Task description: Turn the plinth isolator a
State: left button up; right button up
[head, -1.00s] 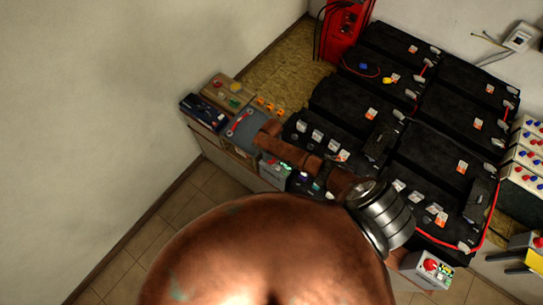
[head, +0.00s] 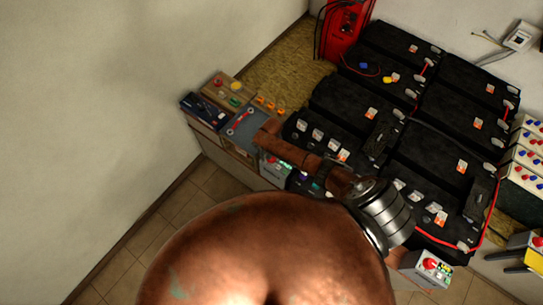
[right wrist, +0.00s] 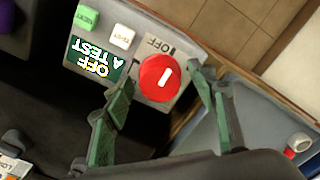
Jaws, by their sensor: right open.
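The plinth isolator a is a light grey box with a round red knob (right wrist: 160,77) that has a white bar. An OFF mark is beside the knob. A green display (right wrist: 94,62) reads "OFF" and "A TEST", upside down in the right wrist view. My right gripper (right wrist: 163,76) is open, its green fingers on either side of the knob; I cannot tell whether they touch it. In the head view the isolator box (head: 275,170) shows partly under my right gripper (head: 266,136), whose fingertips are hidden. My left gripper is not in view.
A green button (right wrist: 87,19) and a white button (right wrist: 121,37) are on the same box. A grey box (head: 243,124) with a red handle stands beside it. Black batteries (head: 405,65) fill the right side. Another red-knob box (head: 427,268) stands at lower right.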

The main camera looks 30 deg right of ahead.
notch_tip(320, 180, up, 12)
dwell(0.6)
dwell(0.5)
